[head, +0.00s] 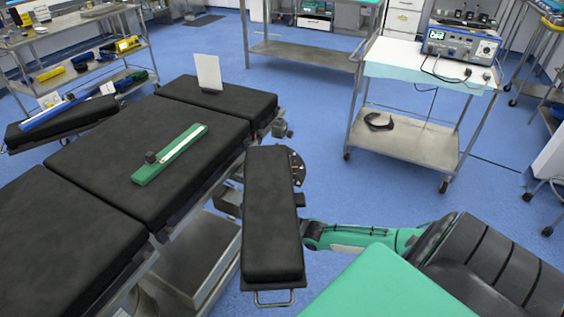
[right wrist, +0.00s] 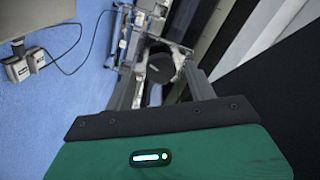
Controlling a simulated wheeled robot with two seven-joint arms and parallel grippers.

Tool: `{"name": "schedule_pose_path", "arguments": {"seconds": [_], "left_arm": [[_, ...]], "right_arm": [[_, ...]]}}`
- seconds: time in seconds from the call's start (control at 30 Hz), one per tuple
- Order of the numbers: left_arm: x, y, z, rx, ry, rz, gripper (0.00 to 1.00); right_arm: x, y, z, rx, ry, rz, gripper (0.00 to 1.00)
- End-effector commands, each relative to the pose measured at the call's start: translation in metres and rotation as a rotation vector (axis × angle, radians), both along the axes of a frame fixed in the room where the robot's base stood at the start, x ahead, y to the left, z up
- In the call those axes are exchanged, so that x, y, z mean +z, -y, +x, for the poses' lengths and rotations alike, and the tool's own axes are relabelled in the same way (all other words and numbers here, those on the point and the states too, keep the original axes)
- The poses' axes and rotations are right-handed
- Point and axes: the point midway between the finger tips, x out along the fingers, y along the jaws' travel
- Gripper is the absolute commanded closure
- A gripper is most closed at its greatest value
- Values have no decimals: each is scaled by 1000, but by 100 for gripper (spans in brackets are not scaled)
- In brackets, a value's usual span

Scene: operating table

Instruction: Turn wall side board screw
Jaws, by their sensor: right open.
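A narrow black-padded side board (head: 272,215) stands out beside the operating table (head: 190,110) in the head view. A dark disc-shaped bracket (head: 297,165) shows at its right edge. My right gripper (head: 309,234) is at the board's right side, partly hidden by the pad. In the right wrist view my right gripper (right wrist: 160,72) is open, with a dark round knob-like part (right wrist: 158,66) beyond and between its fingers. I cannot tell whether it touches that part or whether this is the screw. A second side board (head: 62,118) lies at the table's far left. My left gripper is not in view.
A green board with a pale strip (head: 150,174) and a white upright card (head: 208,73) are on the table. A trolley (head: 395,135) carrying a blue device (head: 460,45) stands at right. Blue floor (head: 300,110) lies open between them.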

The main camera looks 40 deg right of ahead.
Motion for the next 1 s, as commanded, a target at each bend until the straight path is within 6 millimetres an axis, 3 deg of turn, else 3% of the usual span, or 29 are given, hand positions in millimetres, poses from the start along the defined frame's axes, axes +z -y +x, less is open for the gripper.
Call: {"name": "schedule_pose_path", "arguments": {"seconds": [0.4,0.6,1.0], "left_arm": [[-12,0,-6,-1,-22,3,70],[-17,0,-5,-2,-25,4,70],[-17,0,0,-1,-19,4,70]], "right_arm": [[-1,29,-72,2,-6,-1,44],[-1,40,-98,2,-5,-1,44],[-1,46,-112,1,-2,0,44]]}}
